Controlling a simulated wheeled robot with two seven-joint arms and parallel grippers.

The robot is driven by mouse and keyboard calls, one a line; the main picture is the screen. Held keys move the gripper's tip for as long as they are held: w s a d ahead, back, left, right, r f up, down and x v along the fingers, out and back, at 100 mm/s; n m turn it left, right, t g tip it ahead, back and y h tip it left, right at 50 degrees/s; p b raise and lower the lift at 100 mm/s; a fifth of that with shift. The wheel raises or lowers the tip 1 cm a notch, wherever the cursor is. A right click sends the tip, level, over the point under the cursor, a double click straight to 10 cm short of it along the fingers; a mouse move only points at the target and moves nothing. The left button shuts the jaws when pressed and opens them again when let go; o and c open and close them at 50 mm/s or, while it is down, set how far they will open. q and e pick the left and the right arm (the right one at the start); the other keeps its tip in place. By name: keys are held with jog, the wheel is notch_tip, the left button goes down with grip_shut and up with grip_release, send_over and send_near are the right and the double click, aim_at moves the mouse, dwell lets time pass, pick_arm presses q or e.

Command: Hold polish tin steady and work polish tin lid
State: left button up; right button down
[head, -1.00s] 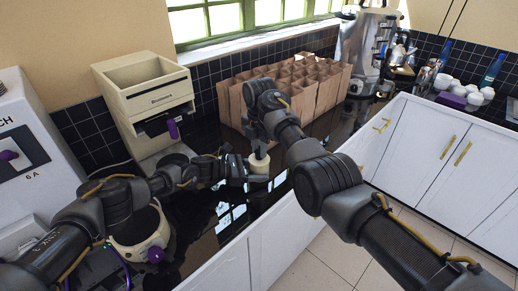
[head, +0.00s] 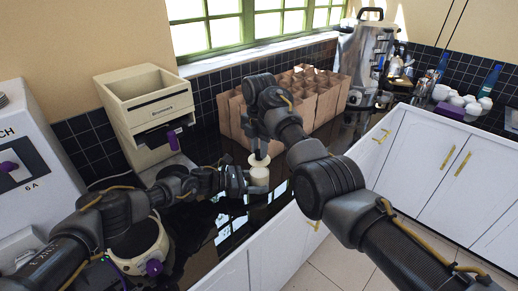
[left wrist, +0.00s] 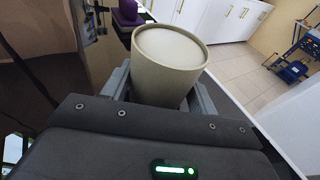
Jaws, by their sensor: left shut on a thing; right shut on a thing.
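The polish tin (head: 259,179), a pale cream cylinder, is upright in my left gripper (head: 248,181). In the left wrist view the tin (left wrist: 165,75) stands between the two fingers (left wrist: 160,98), its pale round top inside a raised rim. A pale disc, the polish tin lid (head: 259,160), is just above the tin in the head view, and a narrow gap seems to separate them. My right gripper (head: 261,150) points down from above and is shut on the lid; its fingertips are small and partly hidden. The lid is not visible in the left wrist view.
Brown paper bags (head: 318,100) stand behind the grippers on the glossy black counter (head: 215,215). A cream machine (head: 150,100) stands back left and a steel urn (head: 363,55) back right. A cream appliance with a purple knob (head: 140,240) sits near my left arm.

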pick_arm(q)
jog(key=shift+s+f, duration=0.15)
jog(key=shift+f, duration=0.25)
dwell(0.3)
jog(key=o, duration=1.7)
jog(key=shift+r, duration=0.25)
jog(key=shift+c, duration=0.2)
jog(key=v, duration=1.2)
